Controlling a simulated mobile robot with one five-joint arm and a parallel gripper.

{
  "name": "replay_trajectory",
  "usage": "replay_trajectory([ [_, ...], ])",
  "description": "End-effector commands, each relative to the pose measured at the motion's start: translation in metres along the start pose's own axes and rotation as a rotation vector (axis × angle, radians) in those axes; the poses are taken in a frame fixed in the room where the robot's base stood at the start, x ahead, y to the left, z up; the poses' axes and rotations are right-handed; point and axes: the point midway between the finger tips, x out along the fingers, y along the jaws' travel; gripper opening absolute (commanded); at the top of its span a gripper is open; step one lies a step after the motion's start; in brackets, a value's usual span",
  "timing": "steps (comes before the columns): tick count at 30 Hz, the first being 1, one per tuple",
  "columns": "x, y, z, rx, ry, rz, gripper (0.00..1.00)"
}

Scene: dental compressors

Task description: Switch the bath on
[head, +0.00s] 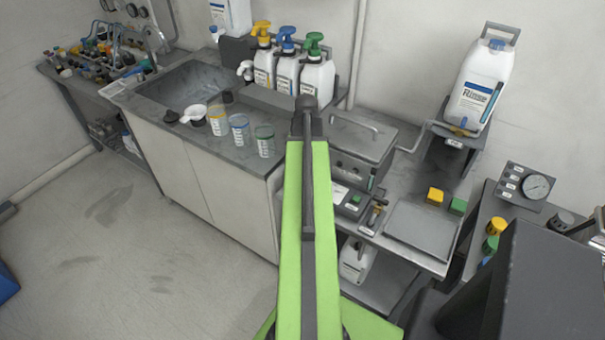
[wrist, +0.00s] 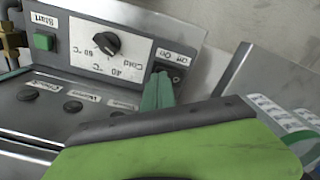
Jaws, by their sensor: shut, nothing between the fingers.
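The bath (head: 362,142) is a grey metal box with a handled lid in the head view, standing on the bench right of the sink counter. The wrist view shows a control panel (wrist: 72,52) upside down. It has a green Start button (wrist: 44,41), a black dial (wrist: 106,43) on a white temperature plate, and a dark switch (wrist: 177,75) by an Off/On label. My gripper (wrist: 160,82) is shut and empty. Its green fingertips are right at the switch and partly cover it. I cannot tell whether they touch it or which way it is set. My arm hides the gripper in the head view.
White pump bottles (head: 287,75) stand behind the bath's left side. Several beakers (head: 240,130) line the counter's front edge. A Rinse canister (head: 482,85) stands on a raised shelf at right. Yellow (head: 435,196) and green blocks lie behind a grey plate (head: 421,229).

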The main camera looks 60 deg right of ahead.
Motion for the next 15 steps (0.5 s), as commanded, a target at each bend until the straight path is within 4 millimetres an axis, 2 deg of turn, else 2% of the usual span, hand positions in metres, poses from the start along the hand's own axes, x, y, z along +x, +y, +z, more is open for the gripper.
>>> replay_trajectory([
  [8, 0.001, 0.000, 0.000, 0.000, 0.000, 0.000, 0.00],
  [15, -0.019, 0.000, 0.000, 0.000, 0.000, 0.000, 0.00],
])
